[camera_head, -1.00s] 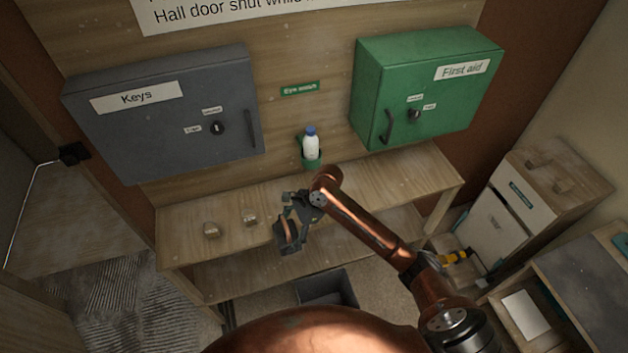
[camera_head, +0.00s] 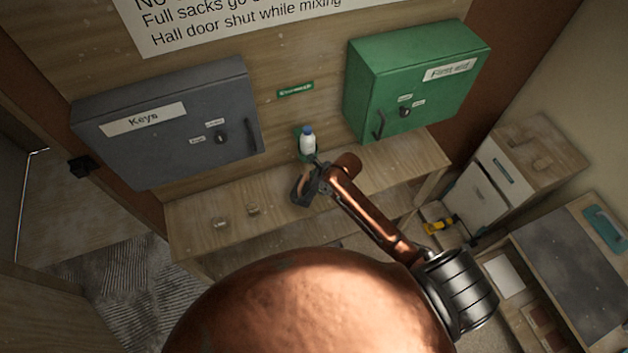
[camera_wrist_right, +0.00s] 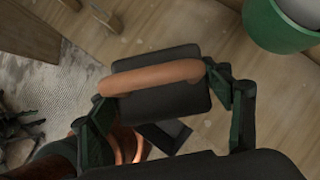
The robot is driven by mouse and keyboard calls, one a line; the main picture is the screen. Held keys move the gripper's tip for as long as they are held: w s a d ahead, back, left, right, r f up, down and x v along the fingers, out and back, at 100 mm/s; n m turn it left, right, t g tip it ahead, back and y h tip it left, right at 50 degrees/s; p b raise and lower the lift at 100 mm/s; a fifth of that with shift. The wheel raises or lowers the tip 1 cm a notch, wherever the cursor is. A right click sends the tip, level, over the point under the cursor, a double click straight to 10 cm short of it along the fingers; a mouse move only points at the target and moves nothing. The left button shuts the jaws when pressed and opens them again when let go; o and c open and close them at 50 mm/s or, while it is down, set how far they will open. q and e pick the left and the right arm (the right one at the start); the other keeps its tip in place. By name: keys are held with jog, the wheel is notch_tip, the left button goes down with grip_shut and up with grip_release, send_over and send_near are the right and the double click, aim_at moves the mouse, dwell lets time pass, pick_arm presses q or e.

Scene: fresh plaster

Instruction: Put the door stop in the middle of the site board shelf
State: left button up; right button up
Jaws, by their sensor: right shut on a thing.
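The door stop (camera_head: 302,190), as I take it, is a dark block with a rounded tan bar along it. My right gripper (camera_head: 315,182) is shut on it, over the middle of the site board shelf (camera_head: 370,178), just in front of the eyewash bottle. In the right wrist view the dark block (camera_wrist_right: 160,110) sits between the two fingers (camera_wrist_right: 162,95), its tan bar uppermost. I cannot tell whether it touches the shelf. My left gripper is not in view.
The white eyewash bottle (camera_head: 307,145) in its green holder (camera_wrist_right: 275,25) is close behind the gripper. The grey Keys cabinet (camera_head: 170,125) and green First aid cabinet (camera_head: 410,85) hang above. The shelf's right part is bare.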

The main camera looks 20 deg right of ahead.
jog(key=w+d+f, duration=0.1)
jog(key=w+d, duration=0.1)
jog(key=d, duration=0.1)
jog(key=w+d+f, duration=0.1)
jog(key=w, duration=0.1)
jog(key=shift+d+f+p, duration=0.3)
jog(key=shift+f+p, duration=0.05)
jog(key=f, duration=0.1)
jog(key=w+d+f, duration=0.2)
jog(key=shift+d+f, duration=0.1)
jog(key=shift+f, duration=0.3)
jog(key=shift+w+d+f, duration=0.45)
jog(key=shift+f, duration=1.85)
jog(key=o, duration=1.8)
jog(key=shift+f, duration=0.15)
jog(key=shift+c, duration=0.2)
